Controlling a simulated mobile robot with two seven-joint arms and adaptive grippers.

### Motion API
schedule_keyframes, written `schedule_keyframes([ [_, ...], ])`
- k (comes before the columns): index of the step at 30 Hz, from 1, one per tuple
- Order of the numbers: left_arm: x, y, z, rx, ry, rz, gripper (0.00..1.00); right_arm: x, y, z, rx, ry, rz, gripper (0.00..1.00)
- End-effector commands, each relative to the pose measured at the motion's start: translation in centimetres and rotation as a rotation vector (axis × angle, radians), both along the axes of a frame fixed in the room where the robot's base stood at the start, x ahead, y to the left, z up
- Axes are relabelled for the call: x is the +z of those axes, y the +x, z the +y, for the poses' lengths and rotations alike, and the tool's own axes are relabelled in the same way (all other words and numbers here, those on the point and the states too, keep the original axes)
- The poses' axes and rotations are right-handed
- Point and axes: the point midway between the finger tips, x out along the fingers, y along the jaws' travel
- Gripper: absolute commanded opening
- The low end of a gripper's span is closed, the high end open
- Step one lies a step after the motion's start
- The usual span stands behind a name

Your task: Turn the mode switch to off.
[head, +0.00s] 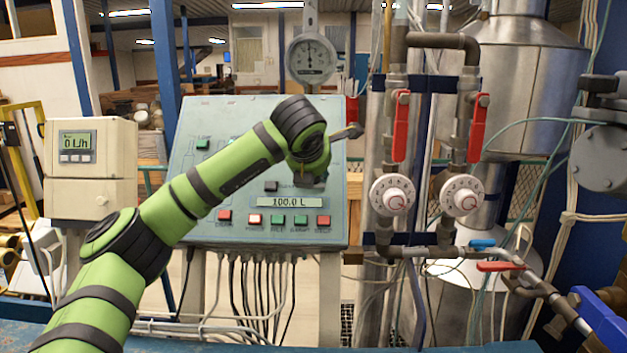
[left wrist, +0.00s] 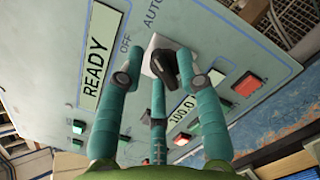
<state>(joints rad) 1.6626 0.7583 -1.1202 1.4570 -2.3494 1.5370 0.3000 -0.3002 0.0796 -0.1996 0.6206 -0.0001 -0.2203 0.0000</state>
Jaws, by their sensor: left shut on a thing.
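The mode switch (left wrist: 170,64) is a black knob on a white plate on the sloped blue-grey control panel (head: 225,125). In the left wrist view, the labels OFF (left wrist: 125,43) and AUTO (left wrist: 152,14) are printed beside it. Which label the knob points to is unclear. My left gripper (left wrist: 168,80) has its teal fingers around the knob and is shut on it. In the head view, my left arm's wrist covers the switch, and the left gripper (head: 309,176) is mostly hidden there. My right gripper is in neither view.
A display (head: 290,202) reads 100.0 L above a row of red and green buttons (head: 278,219). A READY display (left wrist: 103,58) is near the switch. A round gauge (head: 311,59) stands above the panel. Pipes with red-handled valves (head: 401,125) are close on the right.

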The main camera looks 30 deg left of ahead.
Motion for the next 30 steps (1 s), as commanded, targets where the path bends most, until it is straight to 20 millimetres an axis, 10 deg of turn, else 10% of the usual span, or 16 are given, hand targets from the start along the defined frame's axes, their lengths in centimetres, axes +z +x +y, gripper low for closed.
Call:
schedule_keyframes([
  [12, -0.3, -0.1, 0.1, 0.231, -0.234, -0.121, 0.03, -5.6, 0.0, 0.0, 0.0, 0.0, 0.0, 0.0],
  [30, 0.2, -0.2, 0.3, 0.415, -0.417, -0.211, 0.03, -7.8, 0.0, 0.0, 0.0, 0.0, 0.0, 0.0],
])
